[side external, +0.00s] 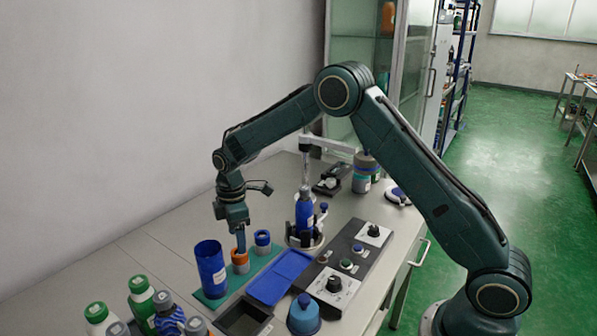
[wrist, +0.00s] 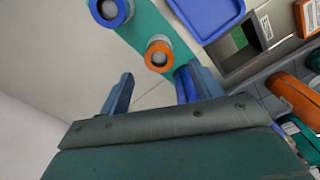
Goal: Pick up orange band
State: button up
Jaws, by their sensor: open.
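The orange band (side external: 240,258) sits around a short grey post on a teal mat, between a blue cylinder and a blue band (side external: 262,238). In the wrist view the orange band (wrist: 158,47) lies just beyond the fingertips, with the post's pale top inside it. My gripper (side external: 241,247) points down over the orange band. Its fingers (wrist: 158,82) are apart with nothing between them. In the side view the fingertips overlap the band's top edge, and I cannot tell whether they touch it.
The tall blue cylinder (side external: 211,270) stands close to the orange band, and also shows by the right finger in the wrist view (wrist: 183,88). A blue tray (side external: 280,278), a dark bin (side external: 243,317) and a control panel (side external: 345,262) lie to the right. Several bottles stand in front.

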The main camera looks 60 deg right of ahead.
jog(key=shift+f, duration=2.55)
jog(key=c, duration=1.1)
